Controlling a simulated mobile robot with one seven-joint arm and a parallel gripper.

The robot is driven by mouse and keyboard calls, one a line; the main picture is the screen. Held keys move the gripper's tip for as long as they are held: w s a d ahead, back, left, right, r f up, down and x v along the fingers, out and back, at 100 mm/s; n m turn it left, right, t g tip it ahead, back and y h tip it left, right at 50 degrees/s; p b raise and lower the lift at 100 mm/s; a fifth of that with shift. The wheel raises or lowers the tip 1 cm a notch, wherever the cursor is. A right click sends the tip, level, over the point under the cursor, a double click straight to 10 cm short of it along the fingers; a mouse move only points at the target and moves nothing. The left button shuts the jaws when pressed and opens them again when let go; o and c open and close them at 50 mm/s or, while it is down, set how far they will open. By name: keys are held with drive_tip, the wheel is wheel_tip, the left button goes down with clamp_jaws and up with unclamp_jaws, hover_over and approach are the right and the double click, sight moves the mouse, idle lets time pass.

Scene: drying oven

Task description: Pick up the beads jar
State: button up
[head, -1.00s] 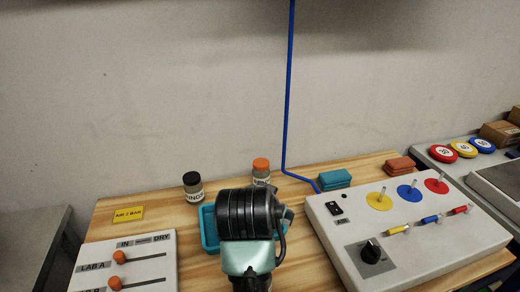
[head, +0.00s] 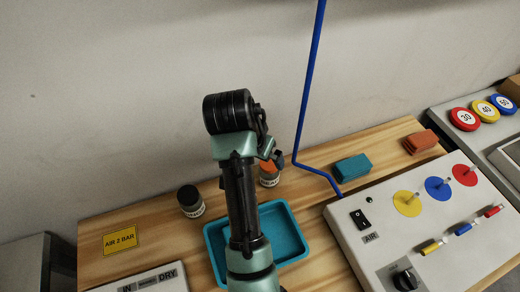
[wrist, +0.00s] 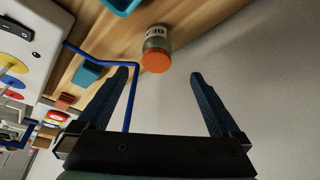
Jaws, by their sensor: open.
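A jar with an orange lid (head: 269,172) stands at the back of the wooden table, partly hidden by my arm. My gripper (wrist: 159,74) is open and empty. In the wrist view the orange lid lies between and just beyond the two spread fingertips, apart from them.
A teal tray (head: 214,262) lies behind my arm. A teal block (head: 352,168), an orange block (head: 420,142) and a control panel (head: 378,236) are at the right. The wall is close behind.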

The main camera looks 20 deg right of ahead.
sight(267, 165)
drive_tip(key=x, duration=0.7)
drive_tip(key=shift+s+d, duration=0.1)
drive_tip(key=shift+d, duration=0.05)
drive_tip(key=shift+d+x, duration=0.1)
drive_tip(key=shift+x, duration=1.3)
drive_tip(key=shift+d+x, duration=0.15)
drive_tip(key=shift+x, duration=1.25)
drive_tip(key=shift+r, duration=0.1)
drive_tip(key=c, duration=1.4)
